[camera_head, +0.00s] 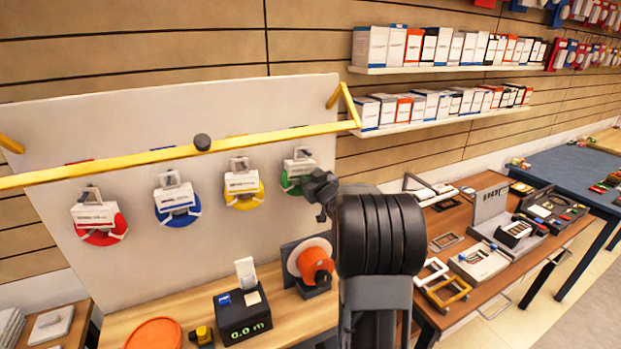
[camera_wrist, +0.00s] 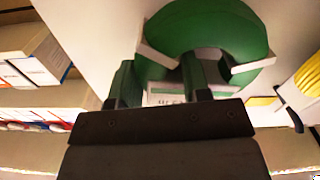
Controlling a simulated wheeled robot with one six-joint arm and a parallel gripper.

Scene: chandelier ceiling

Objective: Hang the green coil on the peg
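The green coil (camera_head: 291,181) is at the right end of a row of coils against the pale board, with a white tag and handle on top. In the wrist view the green coil (camera_wrist: 213,28) is large and close, with white clips and a printed label. My gripper (camera_head: 318,187) is just right of it in the head view. In the wrist view its two dark fingers (camera_wrist: 160,82) are spread, with part of the white label showing between them; contact is unclear. I cannot make out the green coil's peg.
Red (camera_head: 101,229), blue (camera_head: 178,214) and yellow (camera_head: 244,197) coils are in the row to the left. A yellow bar (camera_head: 120,163) runs in front of the board above them. An orange spool (camera_head: 315,262) and a black display box (camera_head: 243,316) stand on the bench below.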

